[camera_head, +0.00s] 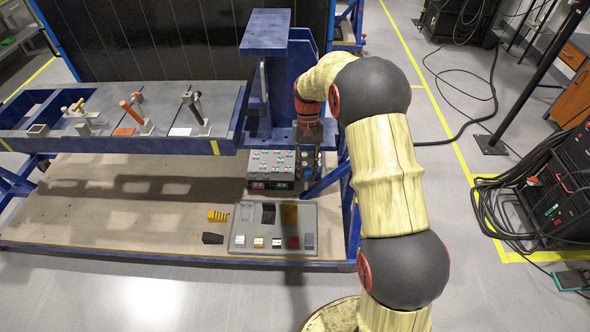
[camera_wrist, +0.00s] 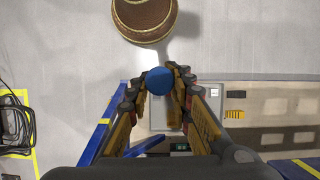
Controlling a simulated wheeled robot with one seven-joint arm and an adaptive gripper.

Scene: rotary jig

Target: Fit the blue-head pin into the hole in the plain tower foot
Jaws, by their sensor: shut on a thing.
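My gripper (camera_head: 308,172) points down beside the control box, right of the bench. In the wrist view its two fingers (camera_wrist: 161,84) are shut on the blue-head pin, with the round blue head (camera_wrist: 160,80) between the tips. The pin's shaft is hidden. Three small towers stand on the bench at left: one with tan pegs (camera_head: 79,108), one with an orange peg (camera_head: 131,112) and one with a dark top (camera_head: 193,106). I cannot tell which has the plain foot, and no hole is clear at this size. The pin is well apart from all of them.
A control box (camera_head: 270,160) with coloured buttons sits left of my gripper. A grey tray (camera_head: 238,240) of small parts lies on the lower board. A yellow ridged block (camera_head: 217,215) and a black block (camera_head: 212,238) lie beside it. A blue column (camera_head: 290,75) rises behind my arm.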

